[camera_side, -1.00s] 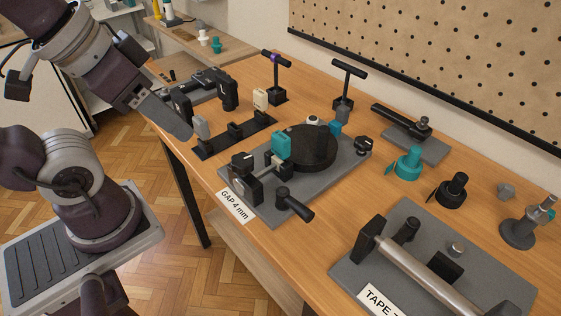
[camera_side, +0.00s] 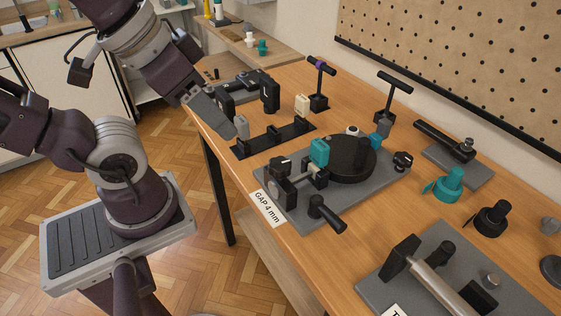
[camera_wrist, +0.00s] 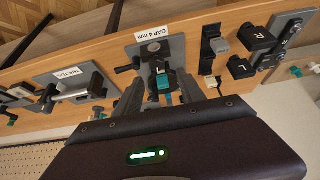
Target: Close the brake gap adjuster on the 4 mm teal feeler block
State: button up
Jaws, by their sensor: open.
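The teal feeler block (camera_side: 319,152) stands upright on the brake gap adjuster, beside the black disc (camera_side: 350,162). It also shows in the wrist view (camera_wrist: 162,81). The adjuster (camera_side: 283,182) has black jaws and a metal spindle on a grey plate labelled GAP 4 mm. I cannot tell whether its jaws touch the block. A black lever handle (camera_side: 326,213) sticks out at the plate's front. My gripper (camera_wrist: 160,80) is open and empty, its fingers spread in the wrist view. In the side view its grey finger is up and left of the fixture, apart from the block.
A black rack (camera_side: 272,140) with grey and cream blocks lies left of the fixture. Black holders (camera_side: 270,95) stand behind it. T-handled tools (camera_side: 389,95) rise at the back. A teal cup-shaped part (camera_side: 449,186) and a tape fixture (camera_side: 440,280) are to the right.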

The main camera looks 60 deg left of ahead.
aim_at(280, 163)
jog(key=shift+o, duration=1.3)
jog(key=w+g, duration=0.1)
jog(key=w, duration=0.1)
jog(key=w+f+g, duration=0.1)
jog(key=w, duration=0.1)
jog(key=w+f+m+g, duration=0.1)
jog(key=w, duration=0.1)
jog(key=shift+w+d, duration=0.15)
jog(key=shift+d, duration=0.2)
jog(key=w+f, duration=0.1)
jog(key=w+f+g, duration=0.2)
jog(key=shift+w+d+m, duration=0.3)
jog(key=shift+m, duration=0.1)
jog(key=shift+g, duration=0.3)
jog(key=f, duration=0.8)
jog(key=shift+w, duration=0.35)
jog(key=shift+r, duration=0.1)
grip_shut()
jog(key=shift+m, duration=0.3)
